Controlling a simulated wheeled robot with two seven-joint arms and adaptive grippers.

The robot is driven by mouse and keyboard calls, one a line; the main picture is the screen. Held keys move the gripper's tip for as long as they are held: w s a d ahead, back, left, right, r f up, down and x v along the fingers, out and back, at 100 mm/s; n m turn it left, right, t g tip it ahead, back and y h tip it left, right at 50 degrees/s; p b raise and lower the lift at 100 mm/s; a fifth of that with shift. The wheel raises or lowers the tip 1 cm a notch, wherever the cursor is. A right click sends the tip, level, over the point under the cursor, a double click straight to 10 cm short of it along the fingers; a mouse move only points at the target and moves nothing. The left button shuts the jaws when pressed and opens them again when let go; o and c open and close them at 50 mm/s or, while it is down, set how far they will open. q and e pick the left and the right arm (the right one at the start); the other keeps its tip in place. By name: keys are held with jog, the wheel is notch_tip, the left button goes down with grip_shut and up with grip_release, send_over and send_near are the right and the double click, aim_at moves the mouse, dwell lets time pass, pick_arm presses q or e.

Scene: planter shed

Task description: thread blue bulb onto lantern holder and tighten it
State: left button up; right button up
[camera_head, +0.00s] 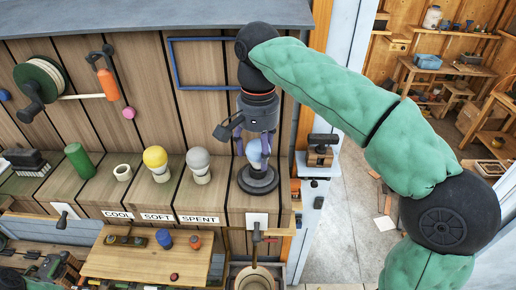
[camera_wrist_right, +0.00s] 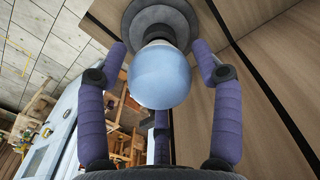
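The pale blue bulb (camera_head: 254,154) stands upright, globe up, on the black round lantern holder (camera_head: 258,182) at the right end of the shelf. My right gripper (camera_head: 254,147) points down over it from above. In the right wrist view, the bulb (camera_wrist_right: 160,76) sits between the spread purple fingers of the gripper (camera_wrist_right: 159,52), with gaps visible at both sides of its globe. The holder's grey disc (camera_wrist_right: 152,20) lies beyond it. The bulb's globe hides most of its neck, so I cannot tell how deep it is seated. My left gripper is not in view.
Left of the holder stand a grey-white bulb (camera_head: 198,165) and a yellow bulb (camera_head: 156,163), behind labels SPENT, SOFT and COOL. A wooden board (camera_head: 140,262) with small items lies below the shelf.

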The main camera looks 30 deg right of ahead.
jog(key=o, duration=0.6)
notch_tip(320, 180, up, 7)
jog(key=shift+f, duration=0.1)
jog(key=shift+r, duration=0.3)
dwell(0.3)
